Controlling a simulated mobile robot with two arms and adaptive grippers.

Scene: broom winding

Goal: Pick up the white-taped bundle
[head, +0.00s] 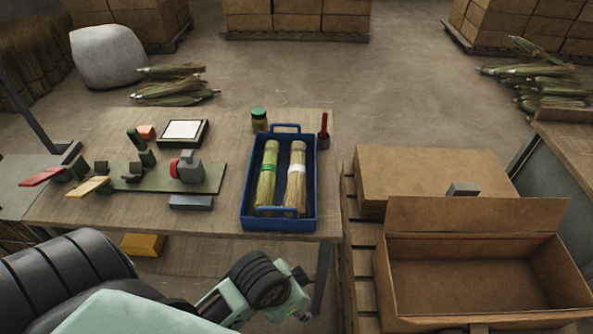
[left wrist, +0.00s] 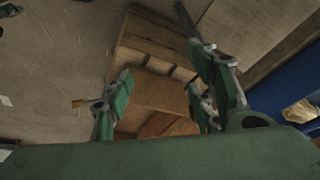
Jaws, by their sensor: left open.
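The white-taped bundle (head: 296,178) is a pale straw bundle with a white band. It lies lengthwise in the right half of the blue tray (head: 311,205) on the work table. A green-taped bundle (head: 267,178) lies beside it on the left. My left gripper (head: 302,293) is in front of the table's near edge, below and apart from the tray. Its green-padded fingers are spread and empty in the left wrist view (left wrist: 165,105). Part of the blue tray (left wrist: 285,85) and a bundle end (left wrist: 299,111) show at that view's right edge. My right gripper is not in view.
A jar (head: 259,120) and a red-handled tool (head: 323,132) stand by the tray's far end. A winding fixture (head: 190,167) and a white pad (head: 184,131) are to its left. An open carton (head: 470,270) and flat cardboard stack (head: 430,175) are to the right.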

